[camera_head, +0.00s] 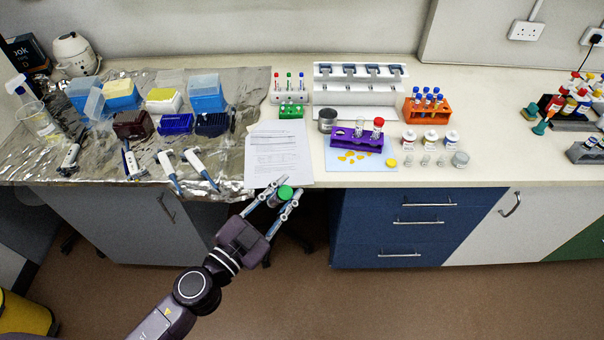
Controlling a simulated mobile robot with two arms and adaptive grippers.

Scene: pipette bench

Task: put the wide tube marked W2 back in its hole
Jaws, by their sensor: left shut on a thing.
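My left gripper (280,198) is shut on a green-capped tube (285,192). It holds the tube in front of the bench's front edge, just below the sheet of paper. The tube shows mostly its round green cap; its body is largely hidden and no marking can be read. A purple rack (345,143) stands farther back and to the right on a pale blue mat. A red-capped wide tube (378,127) stands at the rack's right end, and a smaller tube stands near its middle. The rack's left part looks empty. My right gripper is not in view.
Yellow pieces lie on the mat (378,163) in front of the rack. A metal pot (327,121) stands close behind its left end. Bottles (430,139) stand to the right. Paper (279,152) lies left of the mat. An orange rack (428,110) stands behind the bottles.

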